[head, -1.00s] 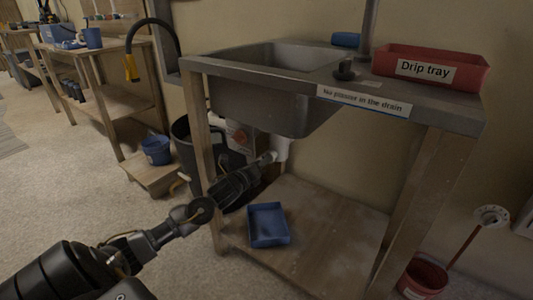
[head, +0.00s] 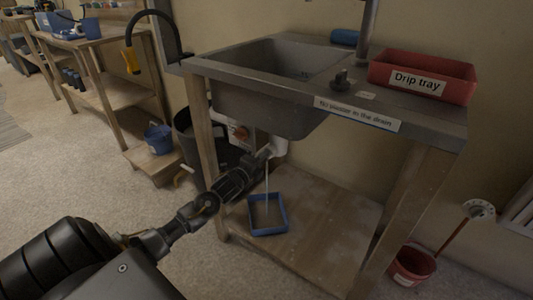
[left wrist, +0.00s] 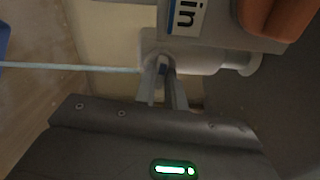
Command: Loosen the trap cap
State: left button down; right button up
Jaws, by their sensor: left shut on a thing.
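The white trap (head: 278,147) hangs under the sink basin, and its pale body also shows in the left wrist view (left wrist: 205,60). My left gripper (head: 266,154) reaches in from the left below the basin. In the left wrist view its two fingers (left wrist: 163,75) are closed around the trap cap (left wrist: 163,67), a small bluish part at the trap's end; the fingers hide most of it. A thin pale stream (head: 267,185) runs from the trap down into the blue tray (head: 285,214) on the lower shelf. My right gripper is not in view.
The sink (head: 270,75) stands on a wooden frame whose front leg (head: 199,130) is close to my left arm. A dark bin (head: 190,140) is behind it. A red drip tray (head: 462,98) sits on the sink top; a red bucket (head: 412,268) stands at right.

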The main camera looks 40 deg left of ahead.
pick_arm(q)
jog(key=n+p, duration=0.8)
jog(key=n, duration=0.6)
jog(key=shift+p, duration=0.35)
jog(key=c, duration=1.4)
grip_release()
